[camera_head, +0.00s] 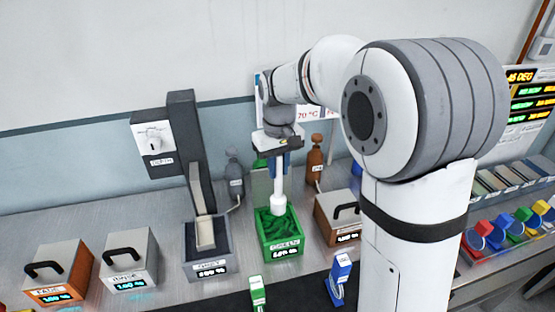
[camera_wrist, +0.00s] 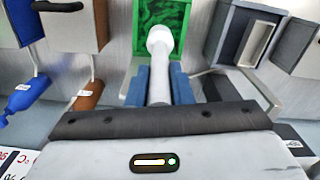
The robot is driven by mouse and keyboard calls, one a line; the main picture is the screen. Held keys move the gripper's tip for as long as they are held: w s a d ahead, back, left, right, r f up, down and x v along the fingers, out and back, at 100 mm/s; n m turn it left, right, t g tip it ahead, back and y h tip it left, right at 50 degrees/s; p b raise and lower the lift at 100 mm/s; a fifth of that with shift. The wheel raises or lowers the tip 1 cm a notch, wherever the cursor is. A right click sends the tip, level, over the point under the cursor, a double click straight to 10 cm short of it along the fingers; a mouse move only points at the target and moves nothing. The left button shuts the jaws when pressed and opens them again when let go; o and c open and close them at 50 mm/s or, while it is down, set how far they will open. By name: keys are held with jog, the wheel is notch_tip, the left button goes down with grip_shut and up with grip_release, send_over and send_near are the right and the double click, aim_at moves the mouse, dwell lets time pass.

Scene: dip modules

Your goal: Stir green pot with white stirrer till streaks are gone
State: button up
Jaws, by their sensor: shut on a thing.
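The green pot (camera_head: 282,247) is a square open container on the bench, with a lit display on its front. Its green contents show darker streaks, and they also show in the wrist view (camera_wrist: 185,15). My gripper (camera_head: 277,165) is above the pot and shut on the white stirrer (camera_head: 278,191). In the wrist view, the blue fingers of my gripper (camera_wrist: 159,85) hold the shaft of the white stirrer (camera_wrist: 160,60). The stirrer hangs about upright, with its wide lower end at the pot's contents.
A dark dip station (camera_head: 206,250) with a tall column stands left of the pot. A brown lidded box (camera_head: 337,213) is close on the right. Two lidded boxes (camera_head: 58,272) (camera_head: 130,262) stand at left. Green (camera_head: 257,292) and blue (camera_head: 339,277) small items are in front.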

aim_at(279, 197)
jog(key=shift+w+f+b, duration=0.1)
jog(key=shift+f+b, duration=0.25)
jog(key=shift+f, duration=0.05)
jog(key=shift+f+b, duration=3.55)
jog(key=shift+f, duration=1.55)
jog(key=shift+w, duration=0.1)
jog(key=shift+w+d+p, duration=0.25)
jog(key=shift+w+d, duration=0.05)
jog(key=shift+w, duration=0.3)
jog(key=shift+w+d+p, duration=0.25)
jog(key=shift+w+d, duration=0.05)
jog(key=shift+w, duration=0.3)
jog(key=shift+a, duration=0.1)
jog(key=a, duration=0.3)
jog(key=shift+s, duration=0.35)
